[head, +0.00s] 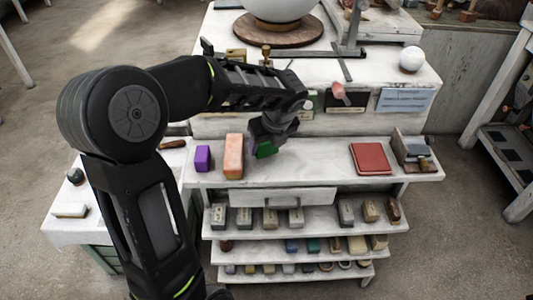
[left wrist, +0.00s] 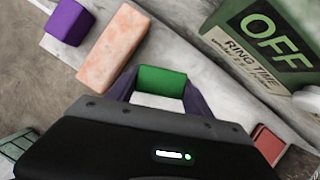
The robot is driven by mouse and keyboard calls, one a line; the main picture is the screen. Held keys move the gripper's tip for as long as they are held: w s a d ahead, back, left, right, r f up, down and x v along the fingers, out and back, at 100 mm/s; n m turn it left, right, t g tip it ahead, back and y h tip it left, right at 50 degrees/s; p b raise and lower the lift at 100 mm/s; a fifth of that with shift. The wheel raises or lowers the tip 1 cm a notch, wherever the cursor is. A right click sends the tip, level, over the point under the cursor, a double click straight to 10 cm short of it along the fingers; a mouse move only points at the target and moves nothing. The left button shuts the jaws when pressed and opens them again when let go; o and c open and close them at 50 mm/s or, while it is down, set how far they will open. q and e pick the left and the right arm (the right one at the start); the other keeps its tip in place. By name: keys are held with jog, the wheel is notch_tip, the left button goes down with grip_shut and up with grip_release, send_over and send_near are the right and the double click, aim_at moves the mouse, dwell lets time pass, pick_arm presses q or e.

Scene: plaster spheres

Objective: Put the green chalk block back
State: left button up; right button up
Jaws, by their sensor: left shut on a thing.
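The green chalk block (head: 266,150) is at my left gripper (head: 268,143), over the upper white shelf, to the right of an orange block (head: 233,157) and a purple block (head: 202,158). In the left wrist view the green block (left wrist: 162,82) sits between the two fingers of my left gripper (left wrist: 158,94), which is shut on it. The orange block (left wrist: 115,47) and purple block (left wrist: 70,22) show there to the left. The head view does not make clear whether the green block touches the shelf. My right gripper is not in view.
A red flat block (head: 370,159) lies on the upper shelf (head: 320,163) at the right, beside a small box-like holder (head: 415,151). A sign reading OFF (left wrist: 268,38) stands near the gripper in the left wrist view. Lower shelves hold several small blocks. Shelf between green and red is clear.

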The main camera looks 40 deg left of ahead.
aim_at(268, 150)
pick_arm(q)
jog(key=shift+f, duration=1.9)
jog(key=o, duration=1.5)
jog(key=v, duration=1.2)
jog(key=shift+r, duration=0.1)
